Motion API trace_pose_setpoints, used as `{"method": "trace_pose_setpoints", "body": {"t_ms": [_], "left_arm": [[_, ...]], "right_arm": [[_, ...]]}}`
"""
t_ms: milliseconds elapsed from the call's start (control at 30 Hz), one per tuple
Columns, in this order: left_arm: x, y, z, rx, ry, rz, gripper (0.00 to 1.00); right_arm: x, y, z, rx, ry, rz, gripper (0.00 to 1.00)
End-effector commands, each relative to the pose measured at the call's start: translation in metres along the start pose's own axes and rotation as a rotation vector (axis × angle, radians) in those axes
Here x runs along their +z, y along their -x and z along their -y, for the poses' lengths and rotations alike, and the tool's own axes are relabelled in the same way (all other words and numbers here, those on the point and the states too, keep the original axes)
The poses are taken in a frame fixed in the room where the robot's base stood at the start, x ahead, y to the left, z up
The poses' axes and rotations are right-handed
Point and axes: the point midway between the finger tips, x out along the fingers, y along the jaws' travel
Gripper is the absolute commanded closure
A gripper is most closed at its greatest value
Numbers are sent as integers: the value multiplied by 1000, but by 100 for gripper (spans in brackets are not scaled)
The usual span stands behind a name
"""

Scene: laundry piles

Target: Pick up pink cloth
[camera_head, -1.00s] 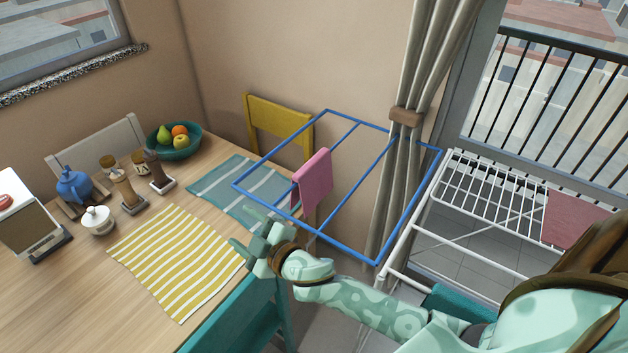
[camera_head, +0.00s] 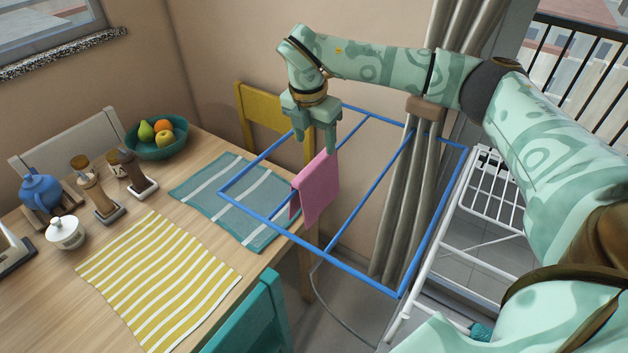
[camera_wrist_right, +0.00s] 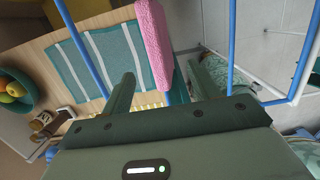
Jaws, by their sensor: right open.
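The pink cloth (camera_head: 315,190) hangs folded over a bar of the blue drying rack (camera_head: 348,267). My right gripper (camera_head: 320,143) points down just above the cloth's top edge. It is open, with nothing held. In the right wrist view, the cloth (camera_wrist_right: 152,42) shows edge-on as a narrow strip, between the lines of the two fingers (camera_wrist_right: 159,82). I cannot tell whether a finger touches it. My left gripper is not in view.
A wooden table (camera_head: 190,315) on the left holds a striped yellow cloth (camera_head: 160,280), a teal cloth (camera_head: 225,200) and a fruit bowl (camera_head: 155,148). A yellow chair (camera_head: 262,105) stands behind the rack. A white rack (camera_head: 490,190) and grey curtain (camera_head: 400,200) are at right.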

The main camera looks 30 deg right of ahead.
Motion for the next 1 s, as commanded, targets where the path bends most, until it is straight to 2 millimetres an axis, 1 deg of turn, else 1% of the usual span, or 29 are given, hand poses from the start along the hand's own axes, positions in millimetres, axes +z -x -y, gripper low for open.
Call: {"method": "trace_pose_setpoints", "body": {"t_ms": [33,100,233,300,467,533,700,800,867,1000], "left_arm": [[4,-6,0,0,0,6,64],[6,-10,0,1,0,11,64],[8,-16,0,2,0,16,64],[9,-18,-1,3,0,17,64],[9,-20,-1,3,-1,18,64],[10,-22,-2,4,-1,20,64],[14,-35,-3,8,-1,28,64],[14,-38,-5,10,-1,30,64],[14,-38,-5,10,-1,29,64],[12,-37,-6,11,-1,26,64]], "right_arm": [[-1,-19,0,-6,0,-3,39],[-1,-36,0,-5,1,-3,39],[-1,-61,-1,-2,3,-3,39],[-1,-69,-1,-1,3,-3,39],[-1,-77,-2,2,5,-2,39],[-2,-84,-3,1,5,-3,39],[-2,-114,-9,-3,5,-5,39],[-2,-126,-9,0,6,-4,39],[-2,-128,-9,1,6,-4,39],[-1,-126,-9,3,5,-3,39]]}}
